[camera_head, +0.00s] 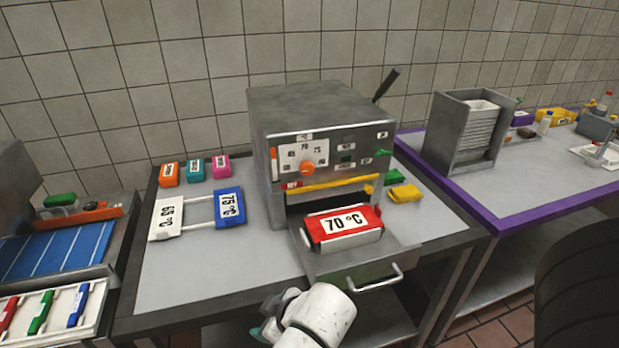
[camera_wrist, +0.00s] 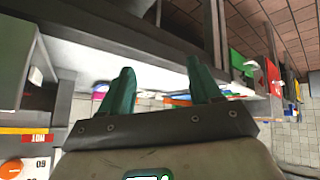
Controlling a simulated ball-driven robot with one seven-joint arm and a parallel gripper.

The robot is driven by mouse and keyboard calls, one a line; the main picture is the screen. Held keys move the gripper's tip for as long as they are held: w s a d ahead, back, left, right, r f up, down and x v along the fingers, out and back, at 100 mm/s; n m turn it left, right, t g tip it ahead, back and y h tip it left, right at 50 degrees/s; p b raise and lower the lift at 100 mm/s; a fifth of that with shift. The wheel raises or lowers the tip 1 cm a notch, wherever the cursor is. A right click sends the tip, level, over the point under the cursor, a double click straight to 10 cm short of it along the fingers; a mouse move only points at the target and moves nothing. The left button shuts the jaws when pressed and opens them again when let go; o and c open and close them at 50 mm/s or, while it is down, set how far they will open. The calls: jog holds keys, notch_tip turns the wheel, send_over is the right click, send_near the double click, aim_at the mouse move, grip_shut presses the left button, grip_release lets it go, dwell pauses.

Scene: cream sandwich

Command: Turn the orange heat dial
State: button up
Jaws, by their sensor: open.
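The orange heat dial (camera_head: 307,168) sits on the white temperature panel (camera_head: 290,160) on the front of the grey metal machine (camera_head: 330,105). It also shows at the lower left corner of the wrist view (camera_wrist: 12,170), partly cut off. My gripper (camera_head: 264,328) is low in front of the table edge, well below and apart from the dial. In the wrist view its two green fingers (camera_wrist: 160,72) are spread with nothing between them. In the head view my white wrist hides most of the gripper.
An open drawer (camera_head: 350,262) with a red 70 °C block (camera_head: 343,225) juts out below the dial. A yellow bar (camera_head: 333,182) crosses the machine's front. White (camera_head: 168,218) and blue (camera_head: 229,207) blocks lie left on the table. Bare tabletop lies in front of them.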

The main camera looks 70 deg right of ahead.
jog(key=d+r+t+h, duration=0.3)
jog(key=d+r+h, duration=0.4)
jog(key=d, duration=0.6)
jog(key=n+t+h, duration=0.1)
jog(key=n+h, duration=0.1)
jog(key=h, duration=0.3)
send_near(307, 171)
jog(key=p+x, duration=0.2)
jog(key=x, duration=0.6)
jog(key=shift+w+d+r, duration=0.1)
jog(key=shift+w+d, duration=0.05)
jog(key=shift+d, duration=0.15)
jog(key=shift+c, duration=0.4)
jog(key=c, duration=1)
jog(key=shift+o, duration=0.2)
jog(key=shift+m+y, duration=0.3)
